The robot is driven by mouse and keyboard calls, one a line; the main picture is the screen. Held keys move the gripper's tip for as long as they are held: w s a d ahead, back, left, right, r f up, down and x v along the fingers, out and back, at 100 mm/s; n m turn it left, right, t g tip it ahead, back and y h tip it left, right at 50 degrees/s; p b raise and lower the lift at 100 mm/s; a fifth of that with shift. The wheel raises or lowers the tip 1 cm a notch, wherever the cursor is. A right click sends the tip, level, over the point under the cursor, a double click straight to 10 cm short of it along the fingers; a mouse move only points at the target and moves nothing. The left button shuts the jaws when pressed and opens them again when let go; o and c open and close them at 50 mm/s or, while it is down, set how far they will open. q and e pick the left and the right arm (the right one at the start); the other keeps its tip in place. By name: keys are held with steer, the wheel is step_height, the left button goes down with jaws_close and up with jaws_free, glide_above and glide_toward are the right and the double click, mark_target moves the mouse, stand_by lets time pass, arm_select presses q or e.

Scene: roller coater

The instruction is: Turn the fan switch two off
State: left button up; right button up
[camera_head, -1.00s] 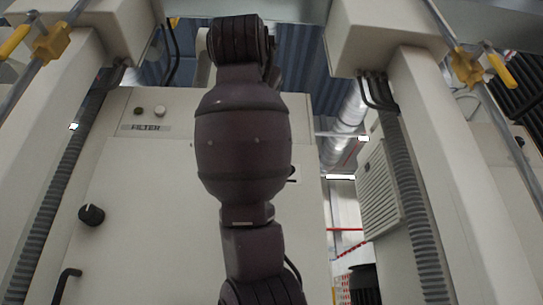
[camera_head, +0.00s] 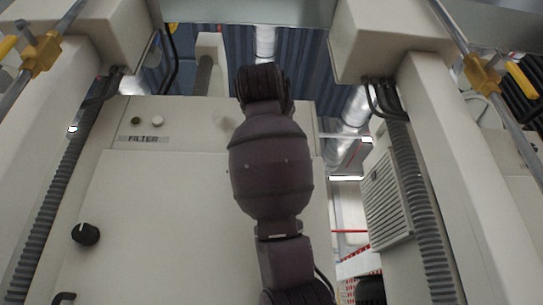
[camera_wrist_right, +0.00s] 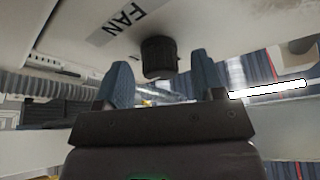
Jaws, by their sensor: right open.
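A black round knob (camera_wrist_right: 159,57) sits on a pale panel under a "FAN" label (camera_wrist_right: 128,22) in the right wrist view. My right gripper (camera_wrist_right: 161,74) is open, with its two blue fingers apart. The knob appears between and just beyond the fingertips, and I see no clear contact. In the head view one of my dark arms rises through the middle and hides part of the cabinet; its gripper is not seen there. My left gripper is not in view.
The pale cabinet (camera_head: 150,200) in the head view carries a "FILTER" label (camera_head: 143,139), two small buttons and a black knob (camera_head: 85,233) with a white mark at the left. Pale posts with ribbed hoses stand on both sides. A vented box (camera_head: 386,200) is at the right.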

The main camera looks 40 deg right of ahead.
steer(key=shift+w+d+r, duration=0.1)
steer(key=shift+w+d, duration=0.1)
steer(key=shift+d, duration=0.1)
steer(key=shift+c, duration=0.3)
steer(key=c, duration=0.9)
steer(key=shift+o, duration=0.2)
